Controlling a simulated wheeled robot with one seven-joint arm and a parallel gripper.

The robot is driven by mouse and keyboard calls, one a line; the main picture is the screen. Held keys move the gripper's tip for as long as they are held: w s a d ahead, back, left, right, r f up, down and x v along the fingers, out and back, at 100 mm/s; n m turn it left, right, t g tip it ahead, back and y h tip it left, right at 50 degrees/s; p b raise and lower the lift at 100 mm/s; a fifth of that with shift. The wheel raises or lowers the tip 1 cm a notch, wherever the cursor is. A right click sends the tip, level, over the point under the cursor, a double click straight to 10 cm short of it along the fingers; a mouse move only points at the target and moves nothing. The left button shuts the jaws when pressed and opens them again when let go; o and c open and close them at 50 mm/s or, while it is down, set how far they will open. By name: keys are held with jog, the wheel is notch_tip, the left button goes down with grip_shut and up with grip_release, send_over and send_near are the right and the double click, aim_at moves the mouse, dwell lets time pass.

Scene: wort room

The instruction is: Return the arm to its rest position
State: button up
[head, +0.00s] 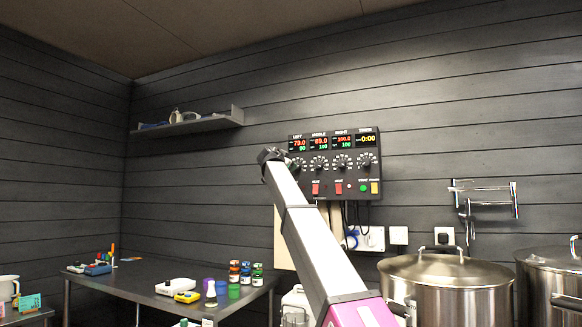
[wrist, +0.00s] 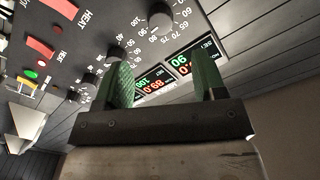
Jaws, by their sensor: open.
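My gripper (wrist: 165,85) is open in the wrist view, with its two green fingers apart and nothing between them. In that view it is close to the control panel (wrist: 115,55), which shows dials, red switches and lit displays, tilted. In the head view my arm reaches up from the lower middle to the left part of the control panel (head: 335,163) on the wall. The arm's end (head: 270,155) overlaps the panel's left edge there, and the fingers are not clearly visible. I cannot tell whether the gripper touches the panel.
Large steel pots (head: 447,285) with lids stand at the right. A dark table (head: 150,275) at the left bears meters and several small jars. A wall shelf (head: 187,125) is at the upper left, and a rack (head: 485,197) hangs above the pots.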

jog(key=shift+s+a, duration=0.15)
jog(key=shift+s, duration=0.45)
